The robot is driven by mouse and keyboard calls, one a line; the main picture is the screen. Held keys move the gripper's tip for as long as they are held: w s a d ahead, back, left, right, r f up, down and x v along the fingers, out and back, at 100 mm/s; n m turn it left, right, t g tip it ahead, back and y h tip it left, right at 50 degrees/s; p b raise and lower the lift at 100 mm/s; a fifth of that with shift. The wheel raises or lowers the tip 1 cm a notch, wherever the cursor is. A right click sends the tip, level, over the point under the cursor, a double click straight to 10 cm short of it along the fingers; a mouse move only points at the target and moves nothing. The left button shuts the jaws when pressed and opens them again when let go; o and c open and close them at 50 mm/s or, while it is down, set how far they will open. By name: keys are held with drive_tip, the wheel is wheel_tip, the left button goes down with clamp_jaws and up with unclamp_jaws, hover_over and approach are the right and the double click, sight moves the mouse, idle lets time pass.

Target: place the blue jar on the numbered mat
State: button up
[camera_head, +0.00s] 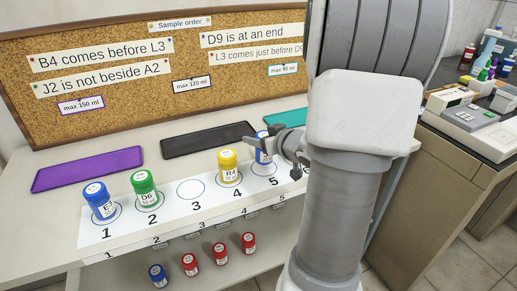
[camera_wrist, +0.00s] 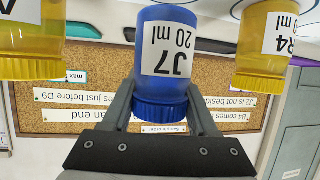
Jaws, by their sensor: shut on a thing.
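A blue jar labelled J7 (camera_wrist: 163,50) is between the fingers of my gripper (camera_wrist: 160,100) in the wrist view, which is upside down. In the head view this blue jar (camera_head: 262,156) is upright at spot 5 of the white numbered mat (camera_head: 172,213), partly hidden by my gripper (camera_head: 277,146). I cannot tell whether its base touches the mat. Spot 3 is empty. Another blue jar (camera_head: 100,202) stands on 1, a green jar D6 (camera_head: 145,191) on 2 and a yellow jar R4 (camera_head: 228,168) on 4. My arm hides the mat's right end.
In the wrist view, a second yellow jar (camera_wrist: 30,45) stands on the other side of J7 from R4. Purple (camera_head: 88,169), black (camera_head: 207,140) and teal (camera_head: 285,118) trays lie behind the mat. Small red and blue jars (camera_head: 191,264) stand on the lower shelf.

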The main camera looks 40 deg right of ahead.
drive_tip(key=shift+f+b, duration=0.4)
drive_tip(key=shift+f, duration=0.8)
drive_tip(key=shift+f, duration=0.15)
drive_tip(key=o, duration=1.3)
drive_tip(key=shift+o, duration=0.2)
drive_tip(key=shift+r, duration=0.25)
drive_tip(key=d+p+v, duration=0.1)
drive_tip(key=p+v, duration=0.4)
drive_tip(key=v, duration=0.7)
drive_tip(key=shift+a, duration=0.45)
drive_tip(key=shift+f, duration=0.1)
